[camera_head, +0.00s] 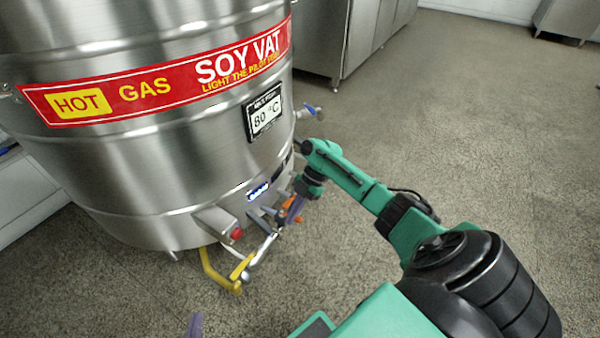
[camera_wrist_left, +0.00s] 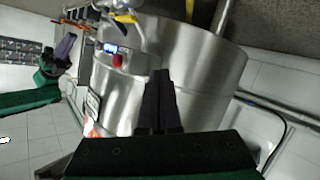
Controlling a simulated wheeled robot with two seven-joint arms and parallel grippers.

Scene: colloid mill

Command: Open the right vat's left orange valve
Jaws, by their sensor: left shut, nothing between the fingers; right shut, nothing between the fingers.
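The steel soy vat (camera_head: 150,175) fills the left of the head view and also shows in the left wrist view (camera_wrist_left: 205,65). Near its base is a cluster of pipes and valves with a small orange part (camera_head: 297,220), partly hidden by my right gripper. My right gripper (camera_head: 291,208), with purple fingers, is shut at this cluster. I cannot tell whether it touches the orange part. It also shows in the left wrist view (camera_wrist_left: 65,46). My left gripper (camera_wrist_left: 159,85) is shut and empty, pointing at the vat wall. Only a purple tip (camera_head: 195,325) shows in the head view.
A yellow pipe (camera_head: 212,271) sticks out low from the vat, beside a control box with a red button (camera_head: 237,233). A blue-handled valve (camera_head: 312,110) is on the vat's right side. Steel cabinets (camera_head: 345,40) stand behind. The floor to the right is clear.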

